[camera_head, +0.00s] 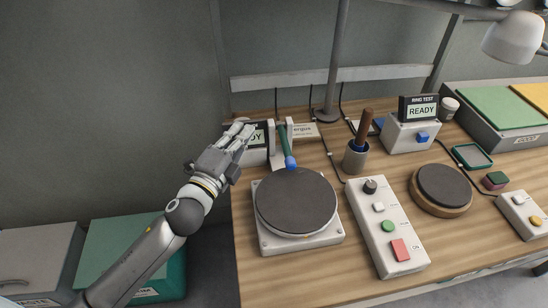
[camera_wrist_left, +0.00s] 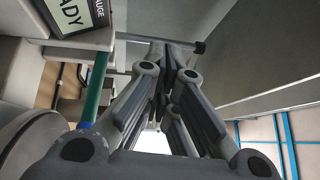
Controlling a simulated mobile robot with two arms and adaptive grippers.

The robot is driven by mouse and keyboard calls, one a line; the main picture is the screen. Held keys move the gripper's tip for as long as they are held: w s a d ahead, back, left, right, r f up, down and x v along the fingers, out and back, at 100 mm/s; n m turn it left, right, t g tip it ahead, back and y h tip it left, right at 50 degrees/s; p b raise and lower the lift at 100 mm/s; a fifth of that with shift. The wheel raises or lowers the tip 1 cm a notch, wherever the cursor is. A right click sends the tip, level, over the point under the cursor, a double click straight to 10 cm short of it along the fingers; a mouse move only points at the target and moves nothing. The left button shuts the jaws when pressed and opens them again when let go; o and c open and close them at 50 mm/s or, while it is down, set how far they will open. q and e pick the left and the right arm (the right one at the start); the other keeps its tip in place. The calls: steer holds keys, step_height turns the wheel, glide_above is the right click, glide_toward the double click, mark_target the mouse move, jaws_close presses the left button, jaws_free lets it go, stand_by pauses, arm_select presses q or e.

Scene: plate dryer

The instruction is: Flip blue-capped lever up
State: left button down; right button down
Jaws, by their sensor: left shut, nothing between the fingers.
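The lever has a green shaft (camera_head: 284,142) and a blue cap (camera_head: 290,162). It is tilted down toward the front, its cap close to the back rim of the round dark plate (camera_head: 296,202). Its upper end sits between two white uprights (camera_head: 273,140). In the left wrist view the green shaft (camera_wrist_left: 96,88) and part of the blue cap (camera_wrist_left: 86,126) show left of the fingers. My left gripper (camera_head: 240,130) is shut and empty, left of the lever and apart from it; it also shows in the left wrist view (camera_wrist_left: 166,55). My right gripper is not in view.
A gauge display (camera_head: 257,136) reading "DY" stands just behind my left gripper. A grey cup (camera_head: 356,157) with a brown-handled tool stands right of the lever. A button panel (camera_head: 388,228) and a round dark pad (camera_head: 444,186) lie further right.

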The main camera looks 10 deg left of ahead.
arm_select(q)
steer(key=w+d+r+m+g+h, duration=0.1)
steer(key=d+r+m+h, duration=0.25)
steer(key=m+h, duration=0.5)
steer(key=m+g+y, duration=0.2)
steer(key=m+g, duration=1.1)
steer(key=m, duration=0.8)
glide_toward(285, 144)
step_height(285, 144, down, 4)
steer(key=s+a, duration=0.2)
steer(key=a, duration=0.1)
steer(key=shift+d, duration=0.25)
steer(key=shift+p+x, duration=1.8)
steer(key=shift+x, duration=3.2)
